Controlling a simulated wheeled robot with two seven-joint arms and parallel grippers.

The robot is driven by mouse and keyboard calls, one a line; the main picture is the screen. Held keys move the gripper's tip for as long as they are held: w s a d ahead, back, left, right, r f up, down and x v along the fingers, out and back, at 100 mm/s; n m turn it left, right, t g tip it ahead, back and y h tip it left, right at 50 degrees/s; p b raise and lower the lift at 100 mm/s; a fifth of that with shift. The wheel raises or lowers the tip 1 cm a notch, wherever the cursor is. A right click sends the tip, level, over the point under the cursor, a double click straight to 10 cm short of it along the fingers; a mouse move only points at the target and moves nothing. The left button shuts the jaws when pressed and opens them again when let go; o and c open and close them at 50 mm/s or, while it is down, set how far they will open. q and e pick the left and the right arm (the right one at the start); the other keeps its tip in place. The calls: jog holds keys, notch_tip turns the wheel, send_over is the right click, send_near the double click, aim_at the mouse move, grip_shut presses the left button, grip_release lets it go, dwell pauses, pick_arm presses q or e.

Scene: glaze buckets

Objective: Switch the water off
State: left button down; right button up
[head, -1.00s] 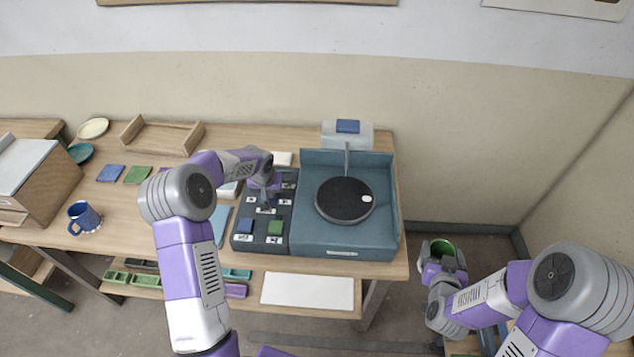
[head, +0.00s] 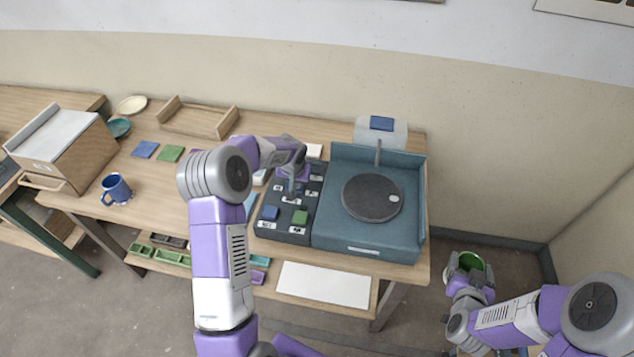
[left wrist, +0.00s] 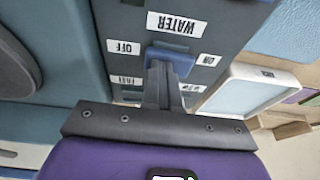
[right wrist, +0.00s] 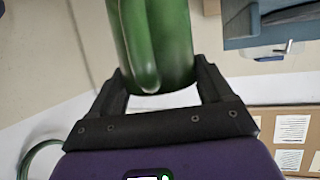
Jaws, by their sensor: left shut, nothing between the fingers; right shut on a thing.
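The dark control panel (head: 267,230) lies on the workbench beside the blue wheel basin. In the left wrist view, the WATER label (left wrist: 177,24) reads upside down, with the OFF label (left wrist: 123,47) at left and the ON label (left wrist: 208,60) at right. A blue switch (left wrist: 170,60) sits between them. My left gripper (left wrist: 160,68) is shut and empty, its tips at the switch and partly covering it; contact is unclear. It also shows over the panel in the head view (head: 291,190). My right gripper (right wrist: 155,90) is shut on a green mug (right wrist: 150,35).
The basin (head: 365,233) with its dark round wheel (head: 372,198) stands right of the panel. A blue square button (head: 269,213) and a green one (head: 299,217) are on the panel's front. A blue mug (head: 116,189) stands further left. Floor space is open right of the bench.

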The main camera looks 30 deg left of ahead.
pick_arm(q)
jog(key=shift+s+a+r, duration=0.15)
jog(key=shift+a, duration=0.4)
pick_arm(e)
jog(key=shift+r, duration=0.2)
